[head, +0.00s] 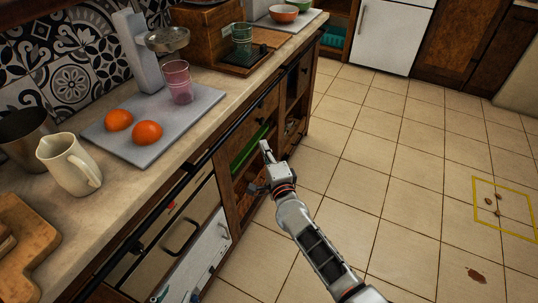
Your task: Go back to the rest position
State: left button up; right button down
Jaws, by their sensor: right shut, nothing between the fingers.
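My right gripper (266,152) is in the middle of the head view, in front of the open shelves of the lower cabinet. Its arm comes in from the bottom, right of centre. The gripper is shut with nothing in it. A green item (249,150) lies on the shelf behind it; I cannot tell whether they touch. My left gripper is not in view.
The counter (120,205) on the left holds a grey board (190,113) with two oranges (148,132) and a pink glass (178,82), plus a cream pitcher (70,165). The tiled floor (385,160) to the right is largely clear; a yellow outline (476,205) surrounds small brown bits.

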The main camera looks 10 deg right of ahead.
pick_arm(q)
jog(key=shift+s+f+p, duration=0.3)
jog(key=shift+s+f, duration=0.15)
jog(key=shift+s, duration=0.25)
pick_arm(e)
jog(key=shift+s+d, duration=0.2)
jog(key=shift+s, duration=0.7)
jog(key=shift+s+d, duration=0.15)
jog(key=shift+s, duration=0.7)
